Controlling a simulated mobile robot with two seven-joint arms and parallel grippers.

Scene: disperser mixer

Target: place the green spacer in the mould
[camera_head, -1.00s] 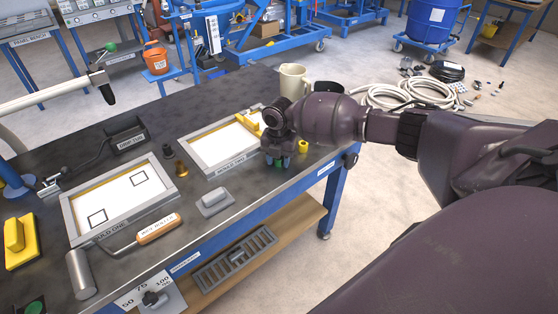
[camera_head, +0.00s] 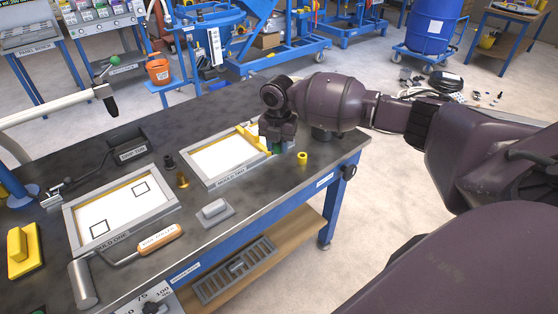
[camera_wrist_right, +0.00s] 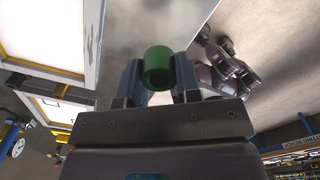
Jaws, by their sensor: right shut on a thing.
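The green spacer (camera_wrist_right: 158,68) is a short ring between the two fingers of my right gripper (camera_wrist_right: 158,78); the gripper is shut on it. In the head view my right gripper (camera_head: 278,146) points down beside the right edge of mould two (camera_head: 193,172), and only a bit of green shows at its fingers. Whether the spacer touches the table is unclear. Mould two is a grey frame with a white floor and a yellow bar at its right end. Mould one (camera_head: 72,226), with two black square outlines on its floor, lies nearer and to the left. My left gripper is not in view.
A yellow ring (camera_head: 302,158) stands right of my right gripper. A dark and a brass fitting (camera_head: 182,180) stand between the moulds. A grey block on a plate (camera_head: 214,211) and an orange-handled roller (camera_head: 159,237) lie in front. The table's front edge is close.

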